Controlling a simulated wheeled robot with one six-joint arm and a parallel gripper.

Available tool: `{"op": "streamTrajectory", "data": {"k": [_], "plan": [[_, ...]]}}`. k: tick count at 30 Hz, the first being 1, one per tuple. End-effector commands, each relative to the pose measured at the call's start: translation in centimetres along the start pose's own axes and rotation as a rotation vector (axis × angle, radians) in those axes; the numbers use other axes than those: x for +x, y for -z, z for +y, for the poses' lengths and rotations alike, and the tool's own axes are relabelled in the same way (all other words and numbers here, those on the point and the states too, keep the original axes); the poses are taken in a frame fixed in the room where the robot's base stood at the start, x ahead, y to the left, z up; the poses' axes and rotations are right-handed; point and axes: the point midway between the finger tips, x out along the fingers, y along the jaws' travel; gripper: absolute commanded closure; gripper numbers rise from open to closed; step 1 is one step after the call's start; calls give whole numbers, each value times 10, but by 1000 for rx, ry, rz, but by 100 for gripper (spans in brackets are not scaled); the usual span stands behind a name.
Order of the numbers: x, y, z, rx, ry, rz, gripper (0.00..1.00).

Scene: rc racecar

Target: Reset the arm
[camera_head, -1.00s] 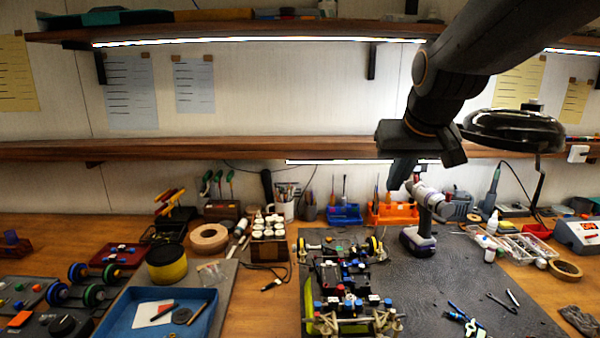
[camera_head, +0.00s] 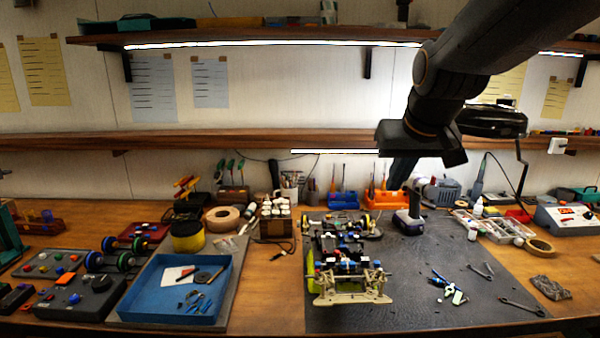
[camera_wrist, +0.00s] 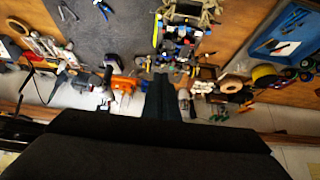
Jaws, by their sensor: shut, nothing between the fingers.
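My gripper (camera_head: 394,184) hangs from my dark arm at the upper right of the head view, in front of the back wall above the bench. Its narrow dark fingers are together and hold nothing. In the wrist view the shut fingers (camera_wrist: 163,82) point up the picture toward the bench, which appears upside down. The gripper seems apart from the bench things, and its exact height cannot be told.
An RC car chassis (camera_head: 345,262) stands on the dark mat (camera_head: 420,300). A cordless drill (camera_head: 408,215) stands behind it. A blue tray (camera_head: 157,309) with tools lies left.

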Motion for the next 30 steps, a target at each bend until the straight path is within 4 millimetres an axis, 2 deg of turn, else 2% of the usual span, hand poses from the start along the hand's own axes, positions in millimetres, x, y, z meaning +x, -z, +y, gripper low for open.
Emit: {"op": "streamTrajectory", "data": {"k": [11,17,20,23,27,30], "plan": [[50,-47,8,15,-9,-89,100],[91,-91,7,14,-7,-170,100],[116,-123,6,13,-6,-225,100],[147,-164,5,11,-5,-296,100],[187,-233,3,10,-4,-412,100],[203,-268,2,9,-4,-470,100]]}}
